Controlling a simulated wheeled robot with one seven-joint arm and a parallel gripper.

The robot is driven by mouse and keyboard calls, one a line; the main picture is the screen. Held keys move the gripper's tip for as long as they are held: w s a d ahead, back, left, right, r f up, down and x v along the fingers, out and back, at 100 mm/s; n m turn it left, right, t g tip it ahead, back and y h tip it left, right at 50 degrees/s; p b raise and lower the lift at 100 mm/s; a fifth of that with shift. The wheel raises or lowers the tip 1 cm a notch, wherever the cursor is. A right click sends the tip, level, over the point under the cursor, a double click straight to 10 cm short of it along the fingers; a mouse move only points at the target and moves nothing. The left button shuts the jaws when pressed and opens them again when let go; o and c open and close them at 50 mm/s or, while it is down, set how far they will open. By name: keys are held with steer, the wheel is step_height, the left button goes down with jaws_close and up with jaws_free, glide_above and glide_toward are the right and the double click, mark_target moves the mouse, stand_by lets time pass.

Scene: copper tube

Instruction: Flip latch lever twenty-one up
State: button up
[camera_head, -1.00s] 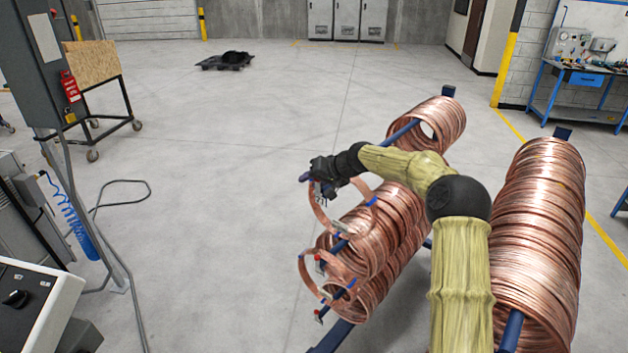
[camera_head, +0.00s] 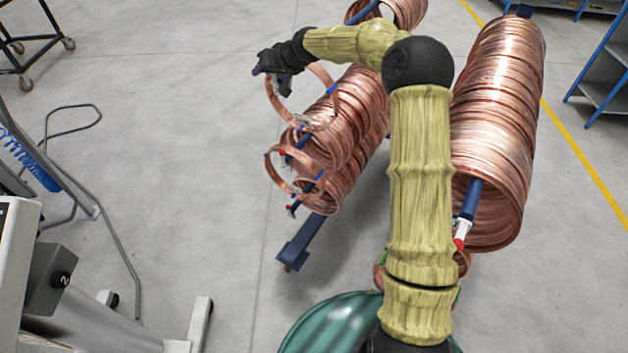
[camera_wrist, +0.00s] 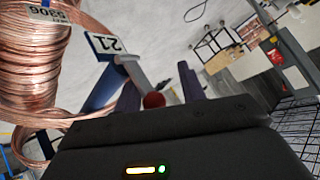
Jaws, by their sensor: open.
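In the wrist view a white tag reading 21 (camera_wrist: 107,45) is fixed at the end of a blue bar (camera_wrist: 92,95). Beside it a grey latch lever (camera_wrist: 136,74) runs down toward a red ball knob (camera_wrist: 153,100). My gripper (camera_wrist: 159,88) is open, with one dark finger on each side of the red knob in the picture. Contact with the lever cannot be made out. In the head view my gripper (camera_head: 268,66) is at the upper end of a loose copper loop, left of the left coil row. The lever itself is too small to tell there.
A left row of copper coils (camera_head: 350,120) and a longer right row (camera_head: 505,105) hang on blue bars. More loops with small red-tipped fittings (camera_head: 283,158) hang in front of the left row. A grey machine (camera_head: 60,275) stands lower left; the floor between is clear.

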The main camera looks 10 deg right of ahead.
step_height(320, 180, down, 4)
steer(key=s+a+n+t+h+b, duration=0.2)
steer(key=s+n+t+h+b, duration=0.1)
steer(key=n+t+b, duration=0.8)
steer(key=s+d+m+g+b, duration=0.15)
steer(key=s+b, duration=0.35)
steer(key=s, duration=1.2)
steer(key=s+d+f+m+g+h+p, duration=0.2)
steer(key=s+d+f+m+g+p, duration=0.2)
steer(key=s+d+f+m+g, duration=0.2)
step_height(320, 180, down, 4)
steer(key=s+d+g, duration=0.2)
steer(key=shift+s+d+r, duration=0.2)
steer(key=shift+s+d, duration=0.15)
steer(key=shift+s, duration=0.05)
steer(key=shift+m, duration=0.25)
